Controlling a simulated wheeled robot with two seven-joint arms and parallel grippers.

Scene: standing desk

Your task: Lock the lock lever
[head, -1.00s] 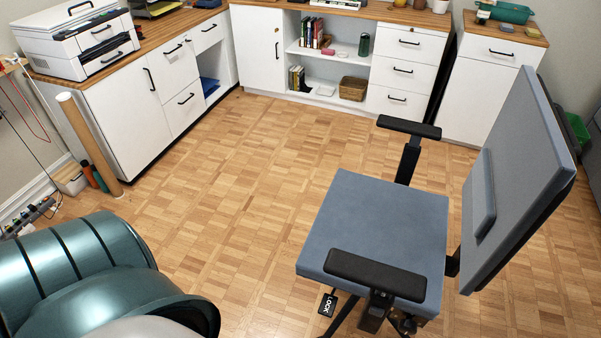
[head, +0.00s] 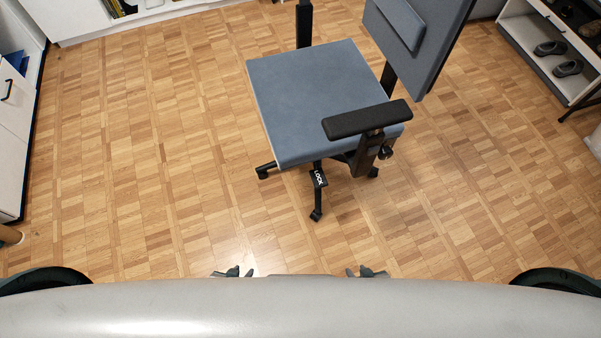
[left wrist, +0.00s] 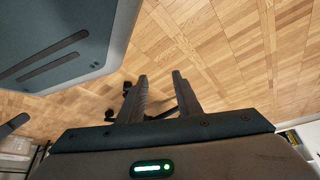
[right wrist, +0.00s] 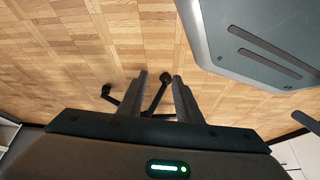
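The lock lever (head: 318,178) is a small black tab with the white word LOCK. My left gripper (head: 233,272) and my right gripper (head: 367,271) show only as tips over the front edge of my body, well below and apart from the chair in the head view. In the left wrist view the left gripper's fingers (left wrist: 160,95) are apart with nothing between them. In the right wrist view the right gripper's fingers (right wrist: 160,95) are also apart and empty.
The chair's near armrest (head: 366,119) overhangs the seat's right side, and its backrest (head: 420,40) stands at the upper right. A shoe shelf (head: 550,55) is at the far right. White cabinets stand at the left. The wooden floor (head: 150,180) between me and the chair is clear.

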